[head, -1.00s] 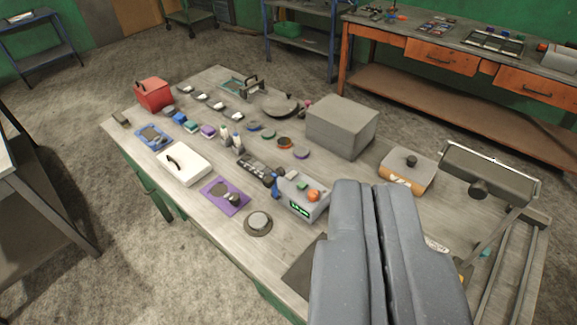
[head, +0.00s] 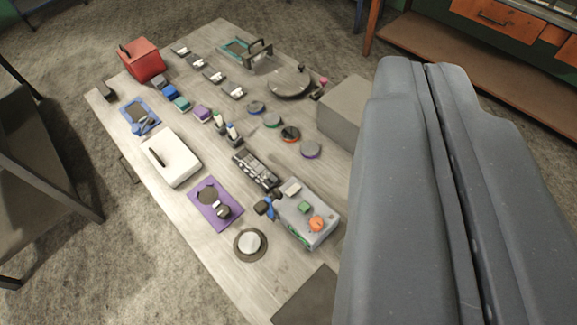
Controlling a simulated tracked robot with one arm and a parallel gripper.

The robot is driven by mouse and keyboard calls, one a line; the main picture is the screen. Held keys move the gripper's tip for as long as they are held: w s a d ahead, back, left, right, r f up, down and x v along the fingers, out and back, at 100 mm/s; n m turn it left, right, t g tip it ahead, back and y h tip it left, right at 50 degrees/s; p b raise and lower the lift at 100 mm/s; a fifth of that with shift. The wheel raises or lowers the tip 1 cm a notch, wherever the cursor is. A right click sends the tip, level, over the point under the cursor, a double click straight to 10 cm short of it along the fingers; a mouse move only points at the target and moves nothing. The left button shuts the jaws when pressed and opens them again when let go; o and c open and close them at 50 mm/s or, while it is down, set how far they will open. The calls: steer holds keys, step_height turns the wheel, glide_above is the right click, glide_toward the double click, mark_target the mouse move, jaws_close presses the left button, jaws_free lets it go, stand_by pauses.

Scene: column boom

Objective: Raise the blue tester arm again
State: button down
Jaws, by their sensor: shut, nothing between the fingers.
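The tester is a grey box (head: 308,222) with an orange knob, a green button and a green display edge, near the front middle of the table. A small blue arm (head: 270,210) with a dark end sits at its left side. I cannot tell clearly whether this arm is raised or lowered. My gripper (head: 425,65) is shut and empty. It fills the right of the view, apart from the blue arm, and hides the table's right part.
A black ribbed block (head: 256,171) lies close behind the tester. A purple pad (head: 215,204) and a round silver button (head: 250,242) are to its left. A large grey box (head: 343,113) stands behind, partly covered by my gripper. Bare table (head: 210,255) lies at the front left.

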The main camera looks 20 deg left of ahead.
steer(key=shift+w+a+r, duration=0.1)
steer(key=shift+w+a, duration=0.15)
steer(key=shift+w, duration=0.05)
steer(key=n+g+y+p, duration=0.3)
steer(key=n+g+p, duration=0.2)
steer(key=n+g, duration=0.65)
glide_above(274, 196)
steer(key=s, duration=0.5)
step_height(274, 196, down, 47)
steer(key=n+t, duration=0.1)
steer(key=n, duration=0.1)
steer(key=shift+w+d+f, duration=0.15)
steer(key=shift+w+d, duration=0.05)
steer(key=shift+w, duration=0.3)
steer(key=shift+w+d+f, duration=0.15)
steer(key=shift+w+d, duration=0.05)
steer(key=shift+w, duration=0.25)
steer(key=shift+w+d+f, duration=0.1)
steer(key=shift+w+f, duration=0.45)
steer(key=shift+w, duration=0.15)
